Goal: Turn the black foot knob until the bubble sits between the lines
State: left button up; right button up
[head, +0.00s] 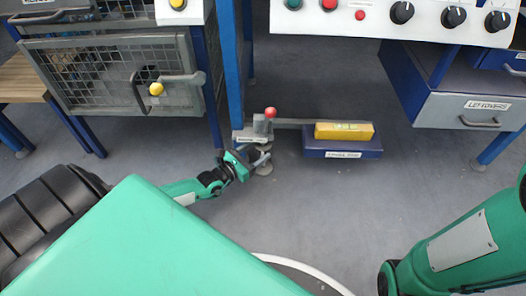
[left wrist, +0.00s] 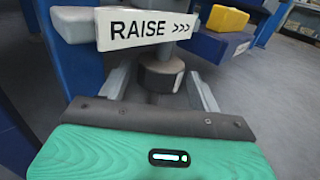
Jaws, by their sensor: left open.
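The black foot knob (left wrist: 161,72) is in the middle of the left wrist view, under a white plate marked RAISE >>> (left wrist: 147,29). My left gripper (head: 259,158) is open, with its two fingers on either side of the knob; I cannot tell whether they touch it. In the head view the gripper and the fitting above hide much of the knob. The yellow spirit level (head: 326,131) lies on a blue block at the right end of a grey bar. Its greenish vial (head: 350,127) shows, but the bubble is too small to place against the lines. My right gripper is not in view.
A red ball knob (head: 270,112) tops the fitting above the foot. A blue post (head: 231,70) stands close behind my left gripper. A mesh-door cabinet (head: 120,75) is at left, a LEFTOVERS drawer (head: 465,112) at right. The floor in front is clear.

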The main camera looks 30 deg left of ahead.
aim_at(263, 146)
pick_arm(q)
jog(key=b+x, duration=0.1)
jog(key=x, duration=0.1)
jog(key=shift+w+f, duration=0.1)
jog(key=shift+w, duration=0.2)
jog(key=shift+w+d, duration=0.15)
jog(key=shift+w, duration=0.3)
